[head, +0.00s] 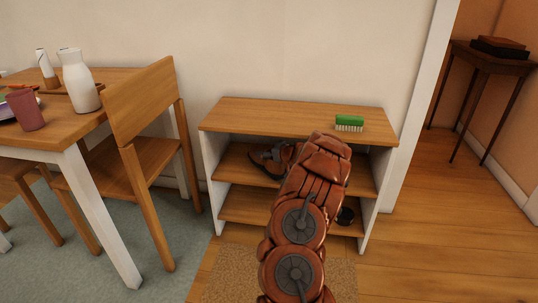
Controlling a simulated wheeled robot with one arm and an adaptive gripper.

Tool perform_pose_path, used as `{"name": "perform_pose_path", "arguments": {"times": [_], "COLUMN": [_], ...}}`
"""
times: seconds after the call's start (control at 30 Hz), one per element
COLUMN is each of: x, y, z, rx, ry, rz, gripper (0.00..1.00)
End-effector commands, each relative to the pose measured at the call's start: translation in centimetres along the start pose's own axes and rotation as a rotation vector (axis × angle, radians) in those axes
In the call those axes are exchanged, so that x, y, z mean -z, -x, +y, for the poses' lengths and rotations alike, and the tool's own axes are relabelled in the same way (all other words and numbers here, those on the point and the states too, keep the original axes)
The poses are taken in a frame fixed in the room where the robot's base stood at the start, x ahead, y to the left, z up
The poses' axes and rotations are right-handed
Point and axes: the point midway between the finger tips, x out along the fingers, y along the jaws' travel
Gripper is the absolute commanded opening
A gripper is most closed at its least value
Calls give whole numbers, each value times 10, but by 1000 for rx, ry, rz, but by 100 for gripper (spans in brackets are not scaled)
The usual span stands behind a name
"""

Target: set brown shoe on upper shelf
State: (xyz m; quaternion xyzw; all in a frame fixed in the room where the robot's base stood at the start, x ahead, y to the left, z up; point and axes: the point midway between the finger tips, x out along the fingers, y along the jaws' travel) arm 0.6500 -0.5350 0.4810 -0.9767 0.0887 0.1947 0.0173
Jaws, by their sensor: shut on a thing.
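The brown shoe (266,160) is inside the upper compartment of the wooden shelf unit (270,112), left of its middle. My gripper (286,153) reaches in from the front right and is shut on the shoe. My arm hides part of the gripper and the middle of the unit. The shoe is just over or on the upper shelf board (234,166); I cannot tell whether it touches.
A dark object (346,215) is on the lower shelf (240,204), partly hidden. A wooden chair (150,130) and dining table (60,130) stand left. A brown mat (230,272) lies in front.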

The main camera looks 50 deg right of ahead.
Motion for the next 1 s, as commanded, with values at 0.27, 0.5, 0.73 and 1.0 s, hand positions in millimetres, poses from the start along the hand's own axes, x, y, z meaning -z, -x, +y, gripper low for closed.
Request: {"name": "perform_pose_path", "arguments": {"times": [0.27, 0.5, 0.73, 1.0], "x": [-12, -12, -14, -14], "y": [-7, -7, -8, -8], "z": [1, 1, 1, 1], "rx": [0, 0, -1, -1], "ry": [0, 0, -1, -1], "rz": [3, 3, 3, 2], "gripper": [13, 13, 89, 100]}}
